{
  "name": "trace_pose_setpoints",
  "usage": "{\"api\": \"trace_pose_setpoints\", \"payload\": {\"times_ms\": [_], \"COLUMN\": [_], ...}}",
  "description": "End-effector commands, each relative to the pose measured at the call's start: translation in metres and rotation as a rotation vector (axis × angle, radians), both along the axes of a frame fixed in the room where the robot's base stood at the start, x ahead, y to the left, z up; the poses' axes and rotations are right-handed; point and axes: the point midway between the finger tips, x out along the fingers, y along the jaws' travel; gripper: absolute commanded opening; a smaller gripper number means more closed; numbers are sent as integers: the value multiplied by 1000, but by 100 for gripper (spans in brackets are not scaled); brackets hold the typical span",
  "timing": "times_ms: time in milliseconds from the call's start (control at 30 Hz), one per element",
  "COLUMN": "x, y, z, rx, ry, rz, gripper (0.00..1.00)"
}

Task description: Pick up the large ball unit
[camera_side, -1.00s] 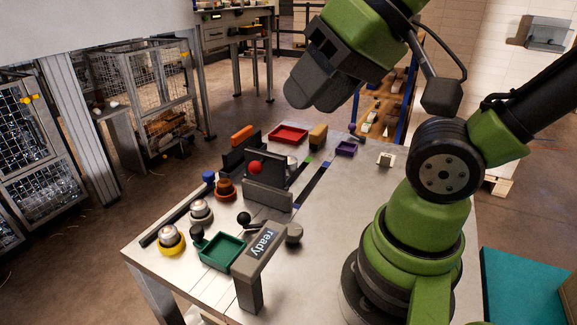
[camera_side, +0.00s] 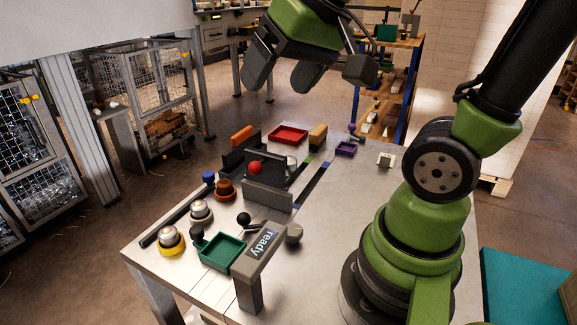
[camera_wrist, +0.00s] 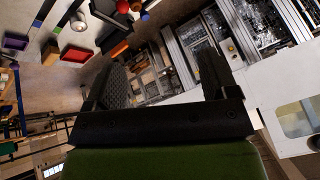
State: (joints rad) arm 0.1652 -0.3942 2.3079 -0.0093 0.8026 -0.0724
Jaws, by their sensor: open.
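Silver ball units stand at the left front of the metal table. One sits in a yellow ring base (camera_side: 171,238), and one in a pale grey base (camera_side: 201,211) stands just behind it. An orange-brown unit (camera_side: 225,190) stands further back. The yellow-based one looks the largest, though I cannot be sure which is the large ball unit. My gripper (camera_side: 284,82) is open and empty, high above the far part of the table and well away from these units. In the wrist view my two dark fingers (camera_wrist: 165,88) are spread with nothing between them.
The table (camera_side: 335,225) also holds a green tray (camera_side: 222,252), a grey "ready" stand (camera_side: 258,262), a grey fixture with a red ball (camera_side: 255,168), a red tray (camera_side: 288,135) and a purple tray (camera_side: 346,149). The table's middle right is clear. Wire cages (camera_side: 160,105) stand beyond.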

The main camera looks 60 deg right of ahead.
Motion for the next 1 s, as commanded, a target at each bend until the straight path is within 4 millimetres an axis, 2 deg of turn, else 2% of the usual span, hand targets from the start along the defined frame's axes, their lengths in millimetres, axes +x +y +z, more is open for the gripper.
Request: {"api": "trace_pose_setpoints", "payload": {"times_ms": [33,100,167,300,433,500,600,733,1000], "x": [18,39,55,84,97,99,96,91,96], "y": [-16,-38,-59,-113,-164,-187,-213,-232,-241], "z": [-7,-16,-28,-64,-110,-134,-165,-189,-226], "rx": [-16,-41,-60,-93,-112,-117,-119,-122,-120], "ry": [34,65,94,163,228,257,292,315,326], "rz": [-30,-57,-79,-126,-162,-177,-192,-202,-202], "gripper": [80,80,80,80,80,80,80,80,80]}}
